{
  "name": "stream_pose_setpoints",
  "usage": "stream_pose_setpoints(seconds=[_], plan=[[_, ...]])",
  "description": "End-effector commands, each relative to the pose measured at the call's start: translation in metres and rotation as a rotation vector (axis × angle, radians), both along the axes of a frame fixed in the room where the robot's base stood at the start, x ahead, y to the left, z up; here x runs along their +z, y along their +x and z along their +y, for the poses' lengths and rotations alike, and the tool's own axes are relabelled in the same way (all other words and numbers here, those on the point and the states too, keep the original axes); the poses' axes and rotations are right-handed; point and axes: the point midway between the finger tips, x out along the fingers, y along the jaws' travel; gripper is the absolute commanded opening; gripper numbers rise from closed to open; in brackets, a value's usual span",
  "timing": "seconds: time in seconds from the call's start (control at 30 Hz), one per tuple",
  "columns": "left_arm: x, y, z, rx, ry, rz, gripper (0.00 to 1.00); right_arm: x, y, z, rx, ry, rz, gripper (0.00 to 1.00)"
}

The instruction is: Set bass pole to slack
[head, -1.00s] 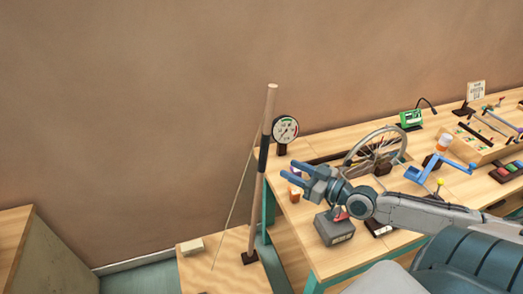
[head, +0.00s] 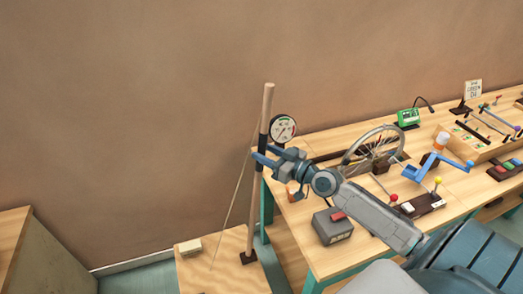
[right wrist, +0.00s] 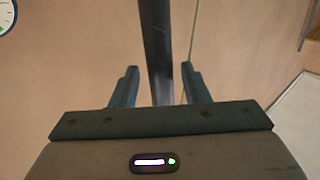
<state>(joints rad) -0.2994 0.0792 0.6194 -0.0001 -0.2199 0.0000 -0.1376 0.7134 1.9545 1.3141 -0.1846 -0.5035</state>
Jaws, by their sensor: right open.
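The bass pole (head: 267,104) is a pale wooden pole with a dark sleeve partway up. It stands tilted slightly on a plywood board, in a dark foot (head: 249,257). A thin cord (head: 232,207) runs from it down to the left. My right gripper (head: 261,154) is open at the height of the dark sleeve. In the right wrist view, the dark sleeve (right wrist: 157,45) shows between my two open fingers (right wrist: 158,86), which do not look closed on it. A round dial gauge (head: 283,129) stands just behind, right of the pole. My left gripper is not in view.
A wooden workbench (head: 340,262) to the right holds a spoked wheel (head: 373,150), a blue crank (head: 440,164), a grey box with a red switch (head: 333,226) and a green device (head: 408,118). A cabinet (head: 28,250) stands at left. The wall behind is bare.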

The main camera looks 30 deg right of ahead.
Motion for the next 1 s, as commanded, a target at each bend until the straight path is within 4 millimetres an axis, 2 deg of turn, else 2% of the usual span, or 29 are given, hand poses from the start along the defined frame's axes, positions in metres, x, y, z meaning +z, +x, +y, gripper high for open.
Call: stream_pose_setpoints(seconds=[0.2,0.53,0.57,0.77,1.0], plan=[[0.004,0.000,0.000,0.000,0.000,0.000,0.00,0.001,0.014,0.006,0.001,0.000,0.000,0.42],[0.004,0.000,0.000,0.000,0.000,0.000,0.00,0.000,0.016,0.007,0.002,0.000,0.001,0.42],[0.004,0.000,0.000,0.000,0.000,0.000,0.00,0.000,0.016,0.007,0.002,0.000,0.001,0.40],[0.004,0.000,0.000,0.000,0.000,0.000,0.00,0.000,0.016,0.007,0.002,0.000,0.001,0.00],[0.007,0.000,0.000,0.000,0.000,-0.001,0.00,0.001,0.016,0.009,0.002,-0.003,0.001,0.00]])
